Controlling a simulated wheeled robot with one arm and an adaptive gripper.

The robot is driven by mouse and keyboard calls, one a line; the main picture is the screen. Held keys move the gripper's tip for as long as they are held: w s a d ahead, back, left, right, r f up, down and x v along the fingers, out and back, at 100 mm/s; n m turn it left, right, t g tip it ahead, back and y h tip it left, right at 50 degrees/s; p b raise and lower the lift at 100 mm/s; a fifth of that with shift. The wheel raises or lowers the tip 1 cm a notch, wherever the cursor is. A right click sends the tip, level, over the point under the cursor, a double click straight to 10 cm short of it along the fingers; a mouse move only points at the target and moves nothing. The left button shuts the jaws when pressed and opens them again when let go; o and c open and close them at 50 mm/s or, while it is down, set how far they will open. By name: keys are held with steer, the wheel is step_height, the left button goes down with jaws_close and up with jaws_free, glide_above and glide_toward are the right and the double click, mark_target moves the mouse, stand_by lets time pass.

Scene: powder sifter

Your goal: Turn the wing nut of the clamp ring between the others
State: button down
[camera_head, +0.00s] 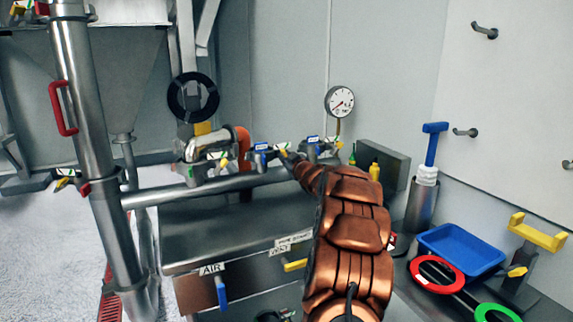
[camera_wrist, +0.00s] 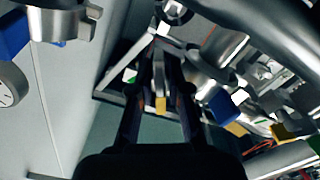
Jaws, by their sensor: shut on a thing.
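Several clamp rings sit along the steel pipe (camera_head: 232,183). My gripper (camera_head: 290,158) is at the pipe in the head view, between a left clamp with a blue part (camera_head: 262,155) and a right clamp with a blue part (camera_head: 313,141). In the wrist view, my gripper's two dark fingers (camera_wrist: 162,72) stand on either side of a small grey piece with a yellow end (camera_wrist: 160,103), which looks like the middle wing nut. The gripper is shut on it. Blue clamp parts show at left (camera_wrist: 12,34) and right (camera_wrist: 222,106). The middle ring is mostly hidden by my gripper.
A pressure gauge (camera_head: 340,101) stands just behind the pipe. A blue tray (camera_head: 462,249) and a red ring (camera_head: 437,273) lie at the right.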

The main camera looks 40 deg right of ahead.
steer(key=shift+n+b, duration=0.8)
steer(key=shift+n, duration=0.8)
steer(key=c, duration=1.3)
jaws_free()
steer(key=shift+o, duration=0.2)
steer(key=shift+s, duration=0.1)
steer(key=v, duration=1.2)
